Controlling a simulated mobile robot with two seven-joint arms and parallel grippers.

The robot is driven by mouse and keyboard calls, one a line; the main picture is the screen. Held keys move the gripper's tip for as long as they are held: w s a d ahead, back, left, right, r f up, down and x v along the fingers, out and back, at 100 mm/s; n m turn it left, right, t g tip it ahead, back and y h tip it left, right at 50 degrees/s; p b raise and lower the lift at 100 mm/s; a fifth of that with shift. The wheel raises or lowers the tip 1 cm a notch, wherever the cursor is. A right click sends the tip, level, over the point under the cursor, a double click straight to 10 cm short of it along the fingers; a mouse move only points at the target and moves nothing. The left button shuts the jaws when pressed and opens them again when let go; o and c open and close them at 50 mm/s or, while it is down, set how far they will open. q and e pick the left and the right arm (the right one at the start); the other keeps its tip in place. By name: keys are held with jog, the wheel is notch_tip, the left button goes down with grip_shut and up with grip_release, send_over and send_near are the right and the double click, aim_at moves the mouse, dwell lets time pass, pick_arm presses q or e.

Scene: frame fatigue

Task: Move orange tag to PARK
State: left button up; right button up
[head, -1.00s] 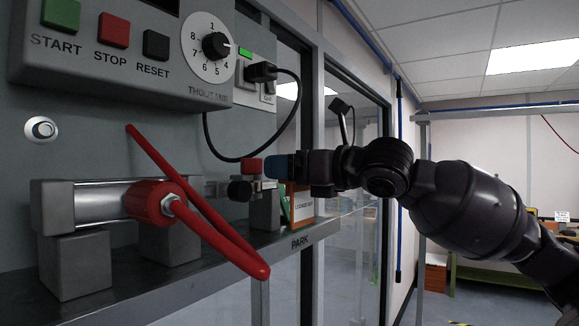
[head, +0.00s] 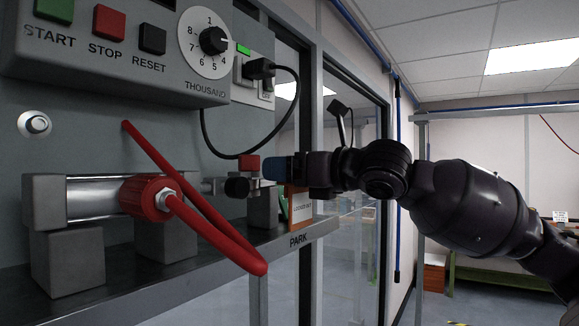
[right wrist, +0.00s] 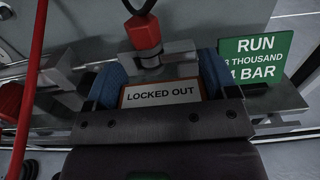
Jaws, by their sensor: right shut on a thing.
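The orange tag (head: 301,207) has a white face. In the right wrist view its "LOCKED OUT" face (right wrist: 160,94) shows between the blue fingers of my right gripper (right wrist: 165,78). In the head view my right gripper (head: 277,168) reaches in from the right, shut on the tag, which shows just below the fingers. The PARK label (head: 298,239) is on the shelf's front edge, below the tag. I cannot tell whether the tag touches the shelf. My left gripper is not in view.
A red lever (head: 205,215) juts over the shelf (head: 180,283). A black cable (head: 297,105) loops above.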

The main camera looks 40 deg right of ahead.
aim_at(303, 216)
notch_tip(303, 216, down, 3)
jog(key=shift+r+b, duration=0.2)
jog(key=shift+b, duration=0.45)
jog(key=shift+f+b, duration=0.65)
jog(key=shift+f, duration=0.35)
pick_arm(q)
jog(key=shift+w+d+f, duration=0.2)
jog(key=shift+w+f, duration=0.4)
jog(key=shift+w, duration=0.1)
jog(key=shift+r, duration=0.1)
pick_arm(e)
jog(key=shift+f, duration=1.75)
jog(key=o, duration=0.7)
jog(key=shift+d, duration=0.1)
